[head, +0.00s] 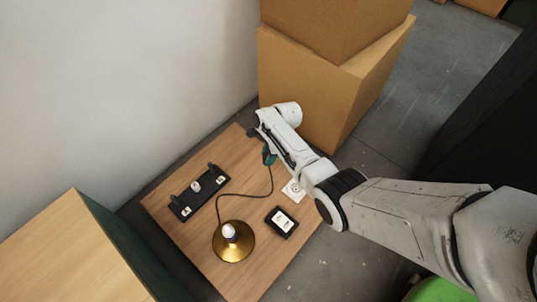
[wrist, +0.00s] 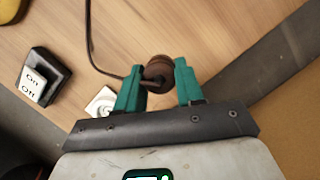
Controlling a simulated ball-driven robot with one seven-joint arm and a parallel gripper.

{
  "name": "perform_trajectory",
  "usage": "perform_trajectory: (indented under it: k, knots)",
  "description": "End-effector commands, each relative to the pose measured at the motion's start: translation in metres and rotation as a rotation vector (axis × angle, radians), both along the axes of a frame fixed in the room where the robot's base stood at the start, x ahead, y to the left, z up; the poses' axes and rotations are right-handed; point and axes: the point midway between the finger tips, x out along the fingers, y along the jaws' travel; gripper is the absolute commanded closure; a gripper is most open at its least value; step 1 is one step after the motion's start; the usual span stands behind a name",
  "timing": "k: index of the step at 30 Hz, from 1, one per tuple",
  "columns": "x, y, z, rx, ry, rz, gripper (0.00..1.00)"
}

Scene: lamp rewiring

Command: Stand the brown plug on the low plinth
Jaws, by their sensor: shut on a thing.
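The brown plug (wrist: 158,70) is round and sits between the two teal fingers of my gripper (wrist: 157,82) in the wrist view. My gripper is shut on it, and the table lies behind it. In the head view my gripper (head: 268,156) is over the far right part of the wooden table, and the plug is hidden there. A dark cord (head: 246,194) runs from the gripper to the brass lamp base (head: 233,246). I cannot tell for sure which piece is the low plinth; a flat white square piece (head: 293,190) lies on the table near my arm.
A black holder with upright posts (head: 186,206) stands at the table's left. A black On/Off switch box (head: 282,222) lies right of the lamp; the wrist view shows it too (wrist: 45,77). Cardboard boxes (head: 310,75) stand behind the table. Bare wood (head: 180,236) shows at the front left.

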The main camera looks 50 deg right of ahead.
Motion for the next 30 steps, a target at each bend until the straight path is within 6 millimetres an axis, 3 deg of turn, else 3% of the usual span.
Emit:
perform_trajectory:
  k: [19, 30]
  knots:
    - [0.001, 0.0, -0.035, 0.0, 0.0, 0.001, 0.93]
    - [0.0, 0.0, -0.039, -0.001, -0.001, 0.001, 0.93]
